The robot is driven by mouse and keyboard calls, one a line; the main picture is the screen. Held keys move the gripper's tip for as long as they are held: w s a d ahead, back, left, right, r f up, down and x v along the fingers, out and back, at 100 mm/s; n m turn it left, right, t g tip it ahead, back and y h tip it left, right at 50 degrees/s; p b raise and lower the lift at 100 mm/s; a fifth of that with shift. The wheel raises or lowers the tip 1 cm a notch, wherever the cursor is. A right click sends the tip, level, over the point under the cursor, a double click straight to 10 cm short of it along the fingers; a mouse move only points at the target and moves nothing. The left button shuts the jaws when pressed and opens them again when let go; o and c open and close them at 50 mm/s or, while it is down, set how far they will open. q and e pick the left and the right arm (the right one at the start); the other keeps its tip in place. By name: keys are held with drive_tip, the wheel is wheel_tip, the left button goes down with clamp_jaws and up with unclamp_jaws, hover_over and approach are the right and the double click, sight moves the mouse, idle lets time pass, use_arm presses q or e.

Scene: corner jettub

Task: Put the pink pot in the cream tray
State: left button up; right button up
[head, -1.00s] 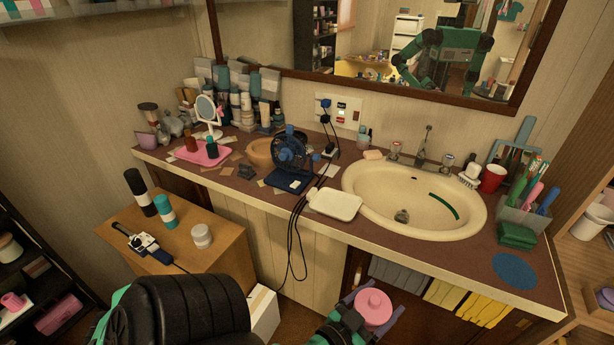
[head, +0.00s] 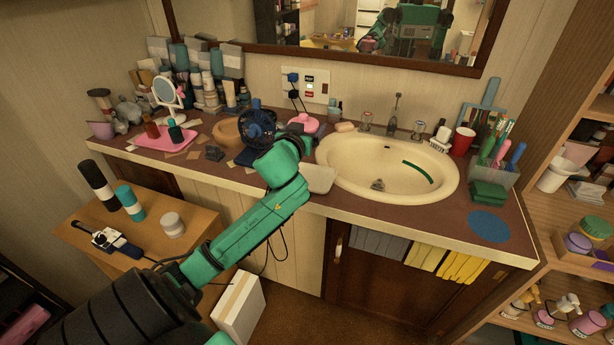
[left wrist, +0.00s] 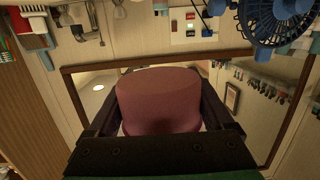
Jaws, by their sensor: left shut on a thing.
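The pink pot (head: 303,122) is in my left gripper, seen just beyond the end of my left arm, near the fan and the wall outlet in the picture. In the left wrist view the pot (left wrist: 158,98) fills the middle, with a dark finger of my left gripper (left wrist: 158,108) on each side. The cream tray (head: 319,180) lies on the counter left of the basin, its left part hidden behind my arm. The pot appears held up beyond the tray; its exact height is unclear. My right gripper is not in view.
A blue fan (head: 258,126) stands left of the pot; it also shows in the left wrist view (left wrist: 275,20). The basin (head: 385,170) is just right of the tray. A pink tray (head: 163,137) with bottles sits further left. The counter's front right is mostly clear.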

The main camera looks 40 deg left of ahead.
use_arm(q)
wheel_tip(320, 180, up, 5)
drive_tip(key=m+h, duration=0.1)
drive_tip(key=h, duration=0.1)
hover_over(308, 171)
drive_tip(key=s+d, duration=0.2)
drive_tip(key=s, duration=0.1)
drive_tip(key=shift+t, duration=0.3)
wheel_tip(308, 171, down, 20)
drive_tip(key=b, duration=0.3)
drive_tip(key=shift+w, duration=0.15)
drive_tip(key=shift+f+b, duration=0.35)
drive_tip(key=shift+f, duration=0.3)
drive_tip(key=o, duration=1.1)
drive_tip(key=shift+r+p, duration=0.45)
drive_tip(key=shift+r, duration=0.15)
drive_tip(key=v, duration=1.2)
